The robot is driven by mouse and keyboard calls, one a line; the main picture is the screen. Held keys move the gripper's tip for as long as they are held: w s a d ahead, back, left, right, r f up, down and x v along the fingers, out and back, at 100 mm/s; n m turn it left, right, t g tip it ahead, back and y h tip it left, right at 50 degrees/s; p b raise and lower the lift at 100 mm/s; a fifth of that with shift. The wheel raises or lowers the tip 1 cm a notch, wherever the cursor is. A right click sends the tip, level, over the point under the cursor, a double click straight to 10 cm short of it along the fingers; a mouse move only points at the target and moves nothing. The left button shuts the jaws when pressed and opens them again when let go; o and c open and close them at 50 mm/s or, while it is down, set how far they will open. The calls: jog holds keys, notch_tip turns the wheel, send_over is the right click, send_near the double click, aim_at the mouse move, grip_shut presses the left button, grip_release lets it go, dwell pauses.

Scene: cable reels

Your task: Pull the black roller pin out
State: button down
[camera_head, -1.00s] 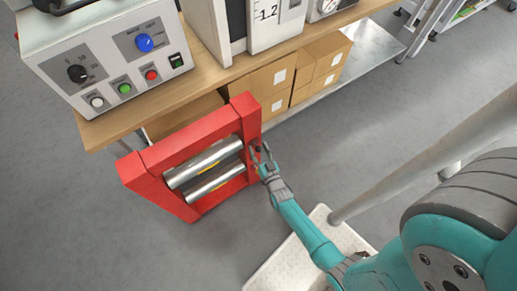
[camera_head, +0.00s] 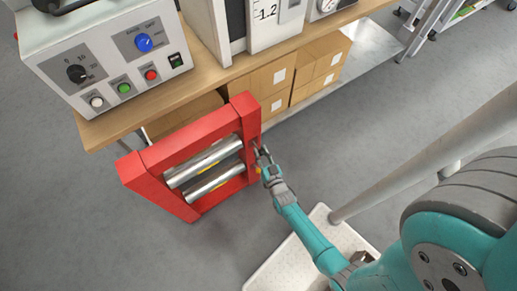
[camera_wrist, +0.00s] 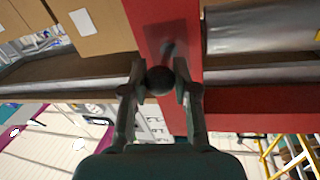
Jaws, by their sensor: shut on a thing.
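The black roller pin (camera_wrist: 160,80) shows in the wrist view as a round dark knob between my two fingers, with a short dark shank running toward the red frame. My gripper (camera_wrist: 160,88) is shut on this knob. In the head view my gripper (camera_head: 264,158) is at the right side post of the red frame (camera_head: 150,187), with a small space between the fingers and the post. The frame holds two metal rollers (camera_head: 214,182), one above the other. In the head view the pin is too small and covered to make out. How far its shank reaches into the frame is hidden.
A wooden bench (camera_head: 110,124) with a control box (camera_head: 112,62) stands behind the frame. Cardboard boxes (camera_head: 270,80) sit on the shelf under it. A metal rail (camera_head: 420,165) is at the right.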

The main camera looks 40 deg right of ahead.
jog(key=shift+s+a, duration=0.1)
jog(key=shift+s, duration=0.55)
jog(key=c, duration=0.9)
grip_release()
jog(key=shift+o, duration=0.2)
jog(key=v, duration=1.2)
jog(key=shift+a, duration=0.1)
